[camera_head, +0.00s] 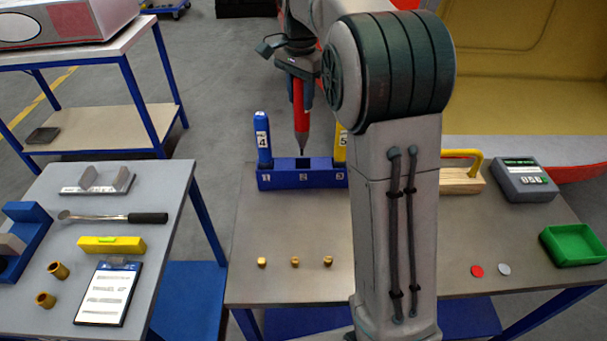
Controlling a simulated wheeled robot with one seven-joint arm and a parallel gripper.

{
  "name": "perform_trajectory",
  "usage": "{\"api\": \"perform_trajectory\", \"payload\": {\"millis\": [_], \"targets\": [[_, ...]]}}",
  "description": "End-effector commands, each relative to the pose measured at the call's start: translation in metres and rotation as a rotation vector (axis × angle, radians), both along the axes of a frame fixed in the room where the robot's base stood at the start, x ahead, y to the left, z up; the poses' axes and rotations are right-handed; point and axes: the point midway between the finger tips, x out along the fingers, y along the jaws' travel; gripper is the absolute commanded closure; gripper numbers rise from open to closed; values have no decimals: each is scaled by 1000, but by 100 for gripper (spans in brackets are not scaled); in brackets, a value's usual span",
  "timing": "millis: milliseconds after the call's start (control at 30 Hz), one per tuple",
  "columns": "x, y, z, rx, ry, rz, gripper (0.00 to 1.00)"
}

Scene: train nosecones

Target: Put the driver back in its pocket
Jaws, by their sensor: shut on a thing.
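My gripper (298,74) is shut on a red driver (300,108), holding it upright with its tip down. The driver's tip is just above or at the dark opening of the middle pocket, marked 2, in the blue rack (278,182). I cannot tell whether the tip has entered it. A blue driver (263,140) labelled 4 stands in the left pocket, marked 1. A yellow driver (341,148) labelled 5 stands at the right pocket, partly hidden by my arm. The right end of the rack is also hidden by my arm.
Several brass pieces (295,262) lie on the grey table (262,225) in front of the rack. A wooden block with a yellow handle (461,180), a grey meter (524,180) and a green tray (573,245) are at right. A side table (180,185) with tools stands at left.

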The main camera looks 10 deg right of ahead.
Motion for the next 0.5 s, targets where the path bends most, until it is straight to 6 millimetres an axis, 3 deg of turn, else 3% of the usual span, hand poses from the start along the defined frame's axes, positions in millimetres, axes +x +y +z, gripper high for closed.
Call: {"api": "perform_trajectory", "payload": {"millis": [233, 500], "targets": [[1, -4, -42, 0, 4, -8, 96], [1, -5, -70, 0, 2, -9, 96]]}}
